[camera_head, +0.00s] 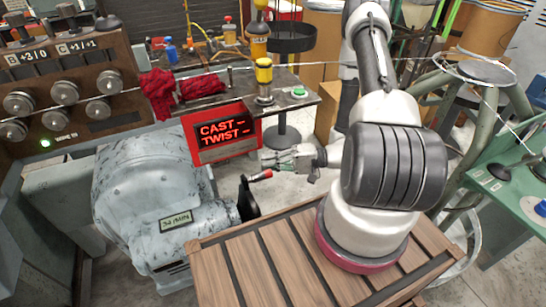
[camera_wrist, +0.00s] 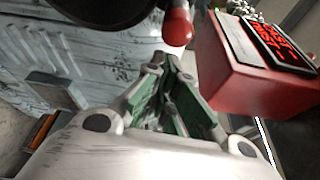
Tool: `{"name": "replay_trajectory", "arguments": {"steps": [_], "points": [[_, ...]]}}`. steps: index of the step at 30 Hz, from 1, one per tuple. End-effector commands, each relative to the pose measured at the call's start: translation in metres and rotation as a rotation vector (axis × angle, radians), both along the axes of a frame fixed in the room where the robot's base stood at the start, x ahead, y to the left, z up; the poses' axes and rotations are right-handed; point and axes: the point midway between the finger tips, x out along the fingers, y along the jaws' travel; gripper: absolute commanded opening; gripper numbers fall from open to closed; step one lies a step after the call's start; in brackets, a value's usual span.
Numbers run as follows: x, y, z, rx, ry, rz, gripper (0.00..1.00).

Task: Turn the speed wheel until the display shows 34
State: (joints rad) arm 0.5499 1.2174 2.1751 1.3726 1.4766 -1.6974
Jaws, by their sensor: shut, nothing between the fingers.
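The dark speed wheel (camera_head: 247,198) sits edge-on at the right end of a grey machine housing (camera_head: 150,190). Its red crank knob (camera_head: 261,175) points right. A red display box (camera_head: 222,135) above it reads "CAST --" and "TWIST --", with no number. My gripper (camera_head: 267,160) is shut and empty, between the knob and the display, just above the knob and apart from it. In the wrist view, the fingers (camera_wrist: 172,72) lie below the red knob (camera_wrist: 179,27); the dark wheel rim (camera_wrist: 95,10) is at the top and the display box (camera_wrist: 225,60) at the right.
The housing carries a "34/MIN" plate (camera_head: 176,221). A slatted wooden platform (camera_head: 240,275) lies in front. A control cabinet (camera_head: 65,70) with several knobs stands at the left. A bench with red cloth (camera_head: 158,92) is behind, and a green table (camera_head: 515,190) is at the right.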

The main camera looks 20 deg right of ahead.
Motion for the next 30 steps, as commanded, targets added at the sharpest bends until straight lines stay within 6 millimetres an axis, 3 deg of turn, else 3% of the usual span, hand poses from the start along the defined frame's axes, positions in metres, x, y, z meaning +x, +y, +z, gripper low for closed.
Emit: {"name": "replay_trajectory", "arguments": {"steps": [5,15,20,30], "points": [[-0.010,0.000,0.001,0.000,0.001,0.000,0.00],[-0.012,0.000,0.002,0.000,0.000,0.000,0.00],[-0.025,0.000,0.006,0.002,0.000,0.000,0.00],[-0.024,-0.001,0.006,0.001,-0.001,0.001,0.00]]}}
